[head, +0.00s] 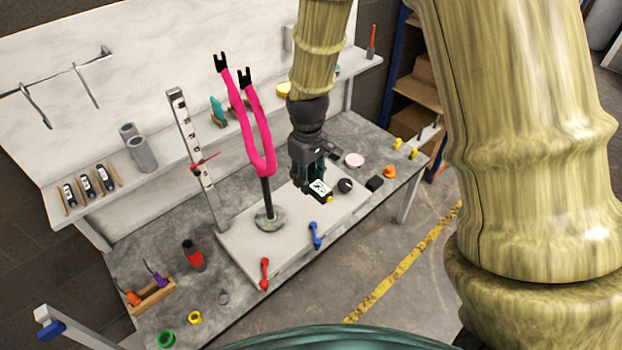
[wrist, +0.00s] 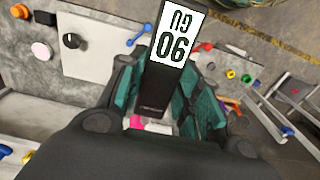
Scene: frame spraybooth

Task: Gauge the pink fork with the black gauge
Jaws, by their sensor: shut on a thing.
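The pink fork (head: 262,150) stands upright on a black post with a round grey base (head: 270,219) on a pale board. Its two prongs point up and end in black tips. My gripper (head: 309,172) is to the right of the fork, apart from it, pointing down. It is shut on the black gauge (wrist: 155,95), a dark block with a white numbered label, held above the board. The gauge also shows in the head view (head: 320,190). A bit of pink (wrist: 150,122) shows between my teal fingers in the wrist view; it may be the fork.
A ruled upright (head: 190,140) with a red pointer stands left of the fork. A red clamp (head: 264,274) and a blue clamp (head: 315,236) sit along the board's front. A black knob (head: 345,186), black block (head: 375,183) and orange button (head: 389,172) are at right.

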